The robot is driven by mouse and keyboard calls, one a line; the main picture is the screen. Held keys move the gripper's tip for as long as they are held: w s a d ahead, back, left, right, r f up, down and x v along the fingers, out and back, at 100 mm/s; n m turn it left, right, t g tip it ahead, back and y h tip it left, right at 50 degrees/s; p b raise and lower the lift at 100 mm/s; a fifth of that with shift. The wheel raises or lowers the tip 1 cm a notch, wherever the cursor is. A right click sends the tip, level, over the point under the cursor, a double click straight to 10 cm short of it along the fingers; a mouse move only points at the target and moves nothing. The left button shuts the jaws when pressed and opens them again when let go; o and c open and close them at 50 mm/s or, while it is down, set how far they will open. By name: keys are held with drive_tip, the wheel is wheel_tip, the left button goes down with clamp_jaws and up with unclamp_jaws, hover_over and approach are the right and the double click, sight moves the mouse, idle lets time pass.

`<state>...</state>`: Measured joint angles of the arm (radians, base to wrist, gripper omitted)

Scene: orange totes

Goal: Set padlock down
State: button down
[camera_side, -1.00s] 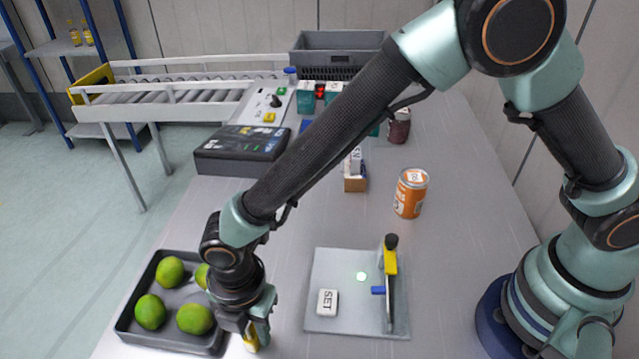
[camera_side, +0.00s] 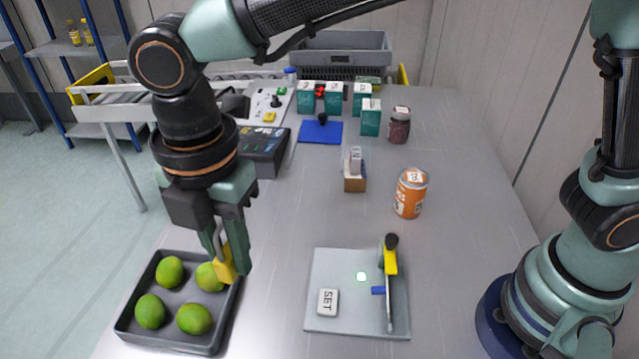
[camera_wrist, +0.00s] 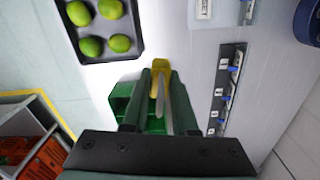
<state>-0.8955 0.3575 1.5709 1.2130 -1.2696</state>
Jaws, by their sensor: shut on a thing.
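The padlock (camera_side: 224,264) has a yellow body and hangs between the fingertips of my gripper (camera_side: 230,250). My gripper is shut on it and holds it up, in the side view in front of the right edge of the lime tray. In the wrist view the padlock (camera_wrist: 155,84) shows as yellow with a grey part, between the two dark green fingers of my gripper (camera_wrist: 163,72). The fingers hide part of it.
A dark tray (camera_side: 185,342) with several limes (camera_side: 170,270) is at the front left. A grey plate (camera_side: 340,260) with a SET button (camera_side: 327,301) and a yellow-handled lever (camera_side: 390,262) is to its right. An orange can (camera_side: 410,192) stands farther back. Bare table lies between tray and plate.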

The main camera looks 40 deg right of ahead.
drive_tip(key=w+d+r, duration=0.1)
drive_tip(key=w+d, duration=0.2)
drive_tip(key=w, duration=0.9)
drive_tip(key=n, duration=0.2)
hover_over(250, 219)
wheel_tip(250, 219, down, 20)
drive_tip(key=shift+w+f, duration=0.1)
drive_tip(key=shift+f, duration=0.05)
drive_tip(key=shift+f, duration=0.1)
drive_tip(key=c, duration=0.7)
unclamp_jaws()
